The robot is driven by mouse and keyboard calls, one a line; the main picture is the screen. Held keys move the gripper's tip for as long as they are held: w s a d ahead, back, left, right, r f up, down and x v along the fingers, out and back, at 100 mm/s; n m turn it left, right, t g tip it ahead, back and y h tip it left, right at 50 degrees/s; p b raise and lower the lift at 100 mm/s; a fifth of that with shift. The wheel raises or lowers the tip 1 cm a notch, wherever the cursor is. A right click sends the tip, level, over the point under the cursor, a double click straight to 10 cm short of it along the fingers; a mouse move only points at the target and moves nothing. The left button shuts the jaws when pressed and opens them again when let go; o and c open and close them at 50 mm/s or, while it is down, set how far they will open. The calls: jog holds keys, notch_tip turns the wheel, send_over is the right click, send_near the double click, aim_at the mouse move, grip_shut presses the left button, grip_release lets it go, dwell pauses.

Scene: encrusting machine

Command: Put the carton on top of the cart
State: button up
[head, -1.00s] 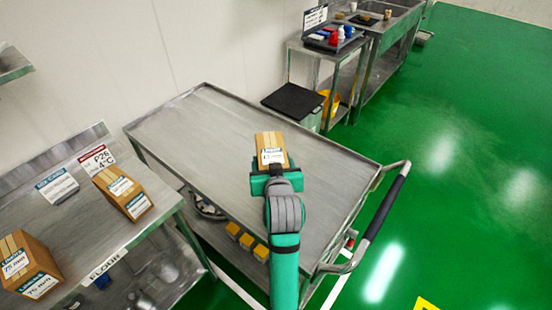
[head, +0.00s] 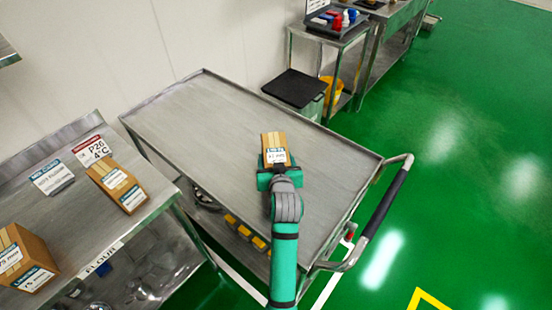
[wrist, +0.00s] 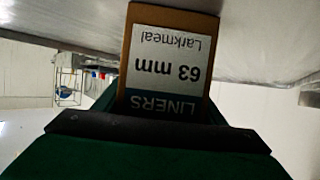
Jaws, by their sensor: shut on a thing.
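The carton (head: 274,149) is a small brown box with a white and blue label. It also shows in the wrist view (wrist: 168,60), where the label reads upside down "LINERS 63 mm". My gripper (head: 277,172) is shut on the carton's near end; in the wrist view the gripper (wrist: 165,112) covers that end. The cart (head: 200,120) is a grey metal trolley with a rimmed, bare top. The carton is over the right half of this top. I cannot tell whether its underside touches the surface.
At left, a metal table (head: 75,225) holds other brown cartons (head: 118,188) and signs. The cart's black handle (head: 385,205) is at right; yellow items (head: 245,232) lie on its lower shelf. A black-lidded bin (head: 294,89) stands behind. Green floor at right is open.

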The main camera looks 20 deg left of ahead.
jog(key=shift+a, duration=0.1)
jog(key=o, duration=1.3)
jog(key=shift+s+r, duration=0.1)
jog(key=shift+r, duration=0.05)
jog(key=v, duration=1.2)
